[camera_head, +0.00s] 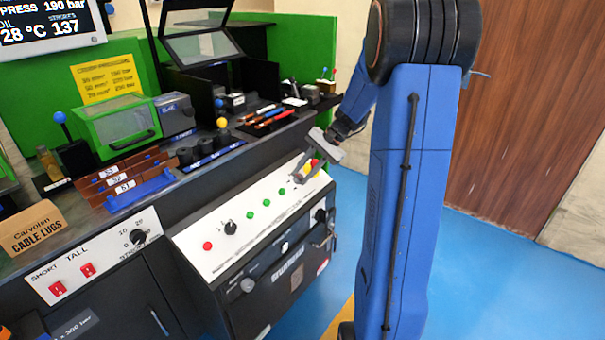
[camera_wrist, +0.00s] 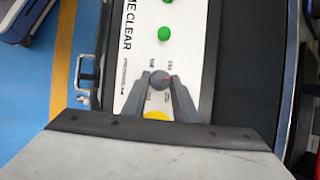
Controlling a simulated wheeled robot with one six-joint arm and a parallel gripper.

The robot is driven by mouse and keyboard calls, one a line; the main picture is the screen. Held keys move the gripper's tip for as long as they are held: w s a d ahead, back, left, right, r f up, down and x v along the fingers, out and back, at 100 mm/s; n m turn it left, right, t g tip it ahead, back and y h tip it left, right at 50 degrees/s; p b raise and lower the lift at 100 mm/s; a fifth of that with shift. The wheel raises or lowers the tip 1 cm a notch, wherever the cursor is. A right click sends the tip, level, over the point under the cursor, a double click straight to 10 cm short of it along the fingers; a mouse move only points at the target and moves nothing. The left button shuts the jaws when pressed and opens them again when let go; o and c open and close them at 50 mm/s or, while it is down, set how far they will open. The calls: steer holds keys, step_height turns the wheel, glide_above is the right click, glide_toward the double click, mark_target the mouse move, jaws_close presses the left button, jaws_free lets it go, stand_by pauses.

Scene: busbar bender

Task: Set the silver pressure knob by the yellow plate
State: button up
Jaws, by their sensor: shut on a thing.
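The silver pressure knob (camera_wrist: 160,80) shows in the wrist view on a white panel, with small dark print around it and a short reddish mark on it. My gripper (camera_wrist: 160,84) is shut on it, one finger on each side. In the head view my gripper (camera_head: 301,174) is at the far right end of the white sloped panel (camera_head: 243,238), and I cannot make out the knob there. The yellow plate (camera_head: 107,78) hangs on the green back wall with lines of print too small to read surely.
A display (camera_head: 50,22) reads PRESS 190 bar. A red and yellow button (camera_head: 314,164) is close beside my gripper; its yellow part (camera_wrist: 155,115) shows partly hidden in the wrist view. Green buttons (camera_head: 266,202) and a black knob (camera_head: 230,227) sit along the panel. Blue floor lies at right.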

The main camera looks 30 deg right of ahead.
steer(key=shift+m+t, duration=0.4)
steer(key=shift+m, duration=0.6)
steer(key=o, duration=1.1)
steer(key=shift+s, duration=0.1)
steer(key=shift+c, duration=0.2)
steer(key=v, duration=1.7)
steer(key=shift+d, duration=0.3)
steer(key=shift+s, duration=0.15)
